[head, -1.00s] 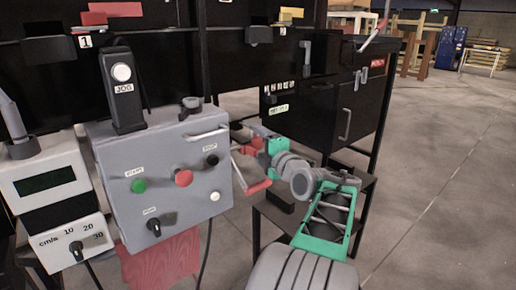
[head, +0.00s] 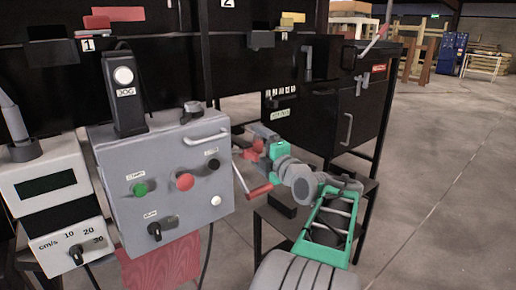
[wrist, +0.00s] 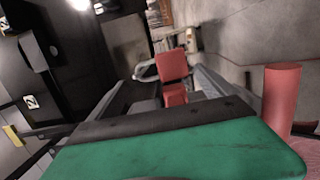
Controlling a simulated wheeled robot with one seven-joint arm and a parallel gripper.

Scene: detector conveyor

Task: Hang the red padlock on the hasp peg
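My gripper (wrist: 170,75) has a green body and grey fingers on either side of a small red block, the red padlock (wrist: 173,66). The fingers appear closed against its sides. In the head view my gripper (head: 262,146) reaches away from me, past the right side of the grey control box, with red showing at its tip.
The grey control box (head: 165,165) with buttons stands left of my arm. A crank with a red handle (head: 260,190) is close to my wrist; a red cylinder (wrist: 281,95) stands near in the wrist view. The black cabinet (head: 355,115) is beyond. Floor at right is clear.

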